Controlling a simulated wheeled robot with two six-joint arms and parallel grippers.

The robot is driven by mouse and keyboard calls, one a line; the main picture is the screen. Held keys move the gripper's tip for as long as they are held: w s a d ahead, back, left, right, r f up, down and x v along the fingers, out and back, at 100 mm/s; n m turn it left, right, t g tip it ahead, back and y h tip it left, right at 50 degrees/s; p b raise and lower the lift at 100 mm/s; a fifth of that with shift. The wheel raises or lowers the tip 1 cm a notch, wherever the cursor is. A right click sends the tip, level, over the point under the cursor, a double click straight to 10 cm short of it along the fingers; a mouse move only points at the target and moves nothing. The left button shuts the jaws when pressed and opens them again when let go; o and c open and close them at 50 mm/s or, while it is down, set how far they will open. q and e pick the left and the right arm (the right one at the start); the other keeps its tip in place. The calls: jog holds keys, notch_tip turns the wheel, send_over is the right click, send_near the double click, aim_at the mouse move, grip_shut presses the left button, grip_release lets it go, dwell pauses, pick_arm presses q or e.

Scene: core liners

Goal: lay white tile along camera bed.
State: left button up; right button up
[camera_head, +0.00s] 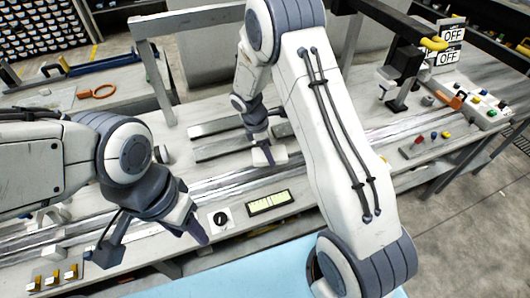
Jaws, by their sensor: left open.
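A small white block (277,155), which may be the white tile, is on the bench by the fingertips of my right gripper (266,150). The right gripper points down there; its fingers are small and partly hidden, so I cannot tell whether it grips the block. Long grey metal strips (218,146) lie just left of it, perhaps the camera bed; I cannot tell for sure. My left gripper (152,247) is open and empty over the front left of the bench, its fingers wide apart.
A green-lit display (269,202) and a black dial (220,218) sit at the bench front. A long rail (400,130) runs along the bench. A camera-like black device (403,70) stands at the right, near OFF signs (450,34). Orange-handled tool (98,91) lies at the back left.

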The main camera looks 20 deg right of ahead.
jog(key=n, duration=0.1)
jog(key=w+n, duration=0.1)
jog(key=shift+w+f+n+t+b, duration=0.25)
jog(key=shift+w+n+t+b, duration=0.05)
jog(key=shift+t, duration=0.1)
notch_tip(320, 180, down, 7)
jog(key=b, duration=0.6)
jog(key=shift+r, duration=0.2)
jog(key=shift+f, duration=0.15)
jog(key=o, duration=1.4)
notch_tip(320, 180, up, 9)
jog(key=p, duration=0.8)
